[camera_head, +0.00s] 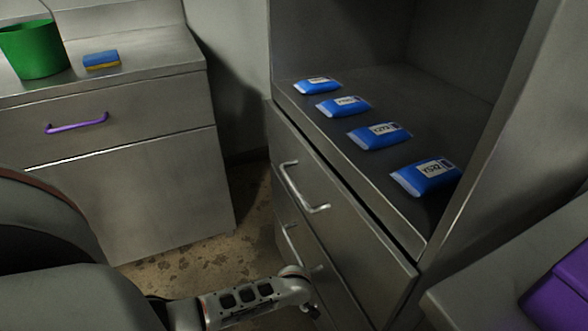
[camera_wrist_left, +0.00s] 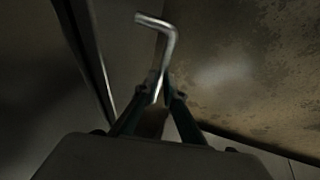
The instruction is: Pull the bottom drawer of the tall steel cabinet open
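The tall steel cabinet (camera_head: 345,232) has an open shelf bay above drawers with silver bar handles. The upper drawer's handle (camera_head: 303,188) is free. The bottom drawer's handle (camera_head: 290,243) is below it, its near end at my left gripper (camera_head: 312,289). In the left wrist view, the bent silver handle (camera_wrist_left: 170,38) runs down between the two dark fingers of my left gripper (camera_wrist_left: 163,82), which close in on it from both sides. The bottom drawer looks about flush with the cabinet front, though its lower part is hidden. My right gripper is in neither view.
Several blue packets (camera_head: 428,176) lie on the cabinet's shelf. A steel counter (camera_head: 160,60) at left holds a green bucket (camera_head: 36,50) and a sponge (camera_head: 101,59). Stained floor (camera_head: 225,225) is open between counter and cabinet. A purple object (camera_head: 562,290) is at lower right.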

